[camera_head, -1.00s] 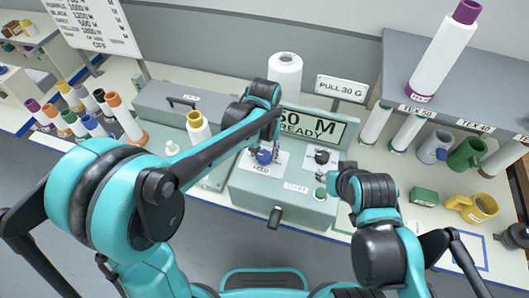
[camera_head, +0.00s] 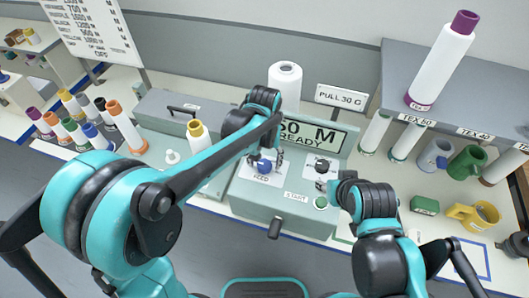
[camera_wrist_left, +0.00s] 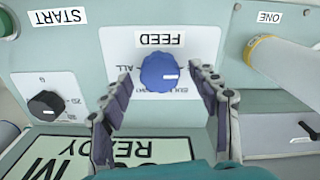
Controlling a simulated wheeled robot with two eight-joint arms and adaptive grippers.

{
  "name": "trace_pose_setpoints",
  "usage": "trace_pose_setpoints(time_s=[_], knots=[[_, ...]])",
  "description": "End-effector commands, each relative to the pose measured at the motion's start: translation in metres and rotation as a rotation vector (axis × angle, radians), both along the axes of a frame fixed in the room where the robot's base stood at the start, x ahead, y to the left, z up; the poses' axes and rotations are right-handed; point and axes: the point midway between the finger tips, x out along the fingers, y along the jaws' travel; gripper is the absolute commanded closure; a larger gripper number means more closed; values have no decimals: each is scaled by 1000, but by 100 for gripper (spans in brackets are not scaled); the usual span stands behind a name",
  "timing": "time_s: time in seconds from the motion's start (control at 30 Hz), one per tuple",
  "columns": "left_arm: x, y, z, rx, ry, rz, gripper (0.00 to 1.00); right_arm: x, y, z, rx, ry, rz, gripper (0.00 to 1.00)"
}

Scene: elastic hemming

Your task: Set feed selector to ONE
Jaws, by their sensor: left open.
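The blue feed selector knob (camera_head: 264,167) sits on a white FEED plate on the grey-green machine. In the left wrist view the knob (camera_wrist_left: 160,72) has a white mark pointing right in the picture, and the labels read upside down. ALL stands left of the knob; the smaller print is too blurred to read. My left gripper (camera_wrist_left: 160,100) is open, with one finger on each side of the knob and gaps showing between. My right gripper (camera_head: 328,184) is near the black knob (camera_head: 322,166) and green START button (camera_head: 320,202); its jaw opening is unclear.
A READY display (camera_head: 318,134) stands behind the knobs, with a white thread cone (camera_head: 285,86) behind it. A yellow-topped spool (camera_head: 198,135) stands left of the FEED plate. A dark lever (camera_head: 275,228) sticks out at the machine's front. Mugs and cones stand at right.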

Motion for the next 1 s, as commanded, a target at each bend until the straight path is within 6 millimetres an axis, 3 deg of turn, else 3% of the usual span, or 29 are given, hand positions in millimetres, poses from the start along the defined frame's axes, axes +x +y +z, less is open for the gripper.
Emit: trace_pose_setpoints(time_s=[0.5,0.7,1.0], knots=[[0,0,99,0,0,0,39,0,0,0,0,0,0,60],[-1,0,112,0,0,0,39,0,0,0,0,0,0,60],[-1,0,113,0,0,0,39,0,0,0,0,0,0,60]])
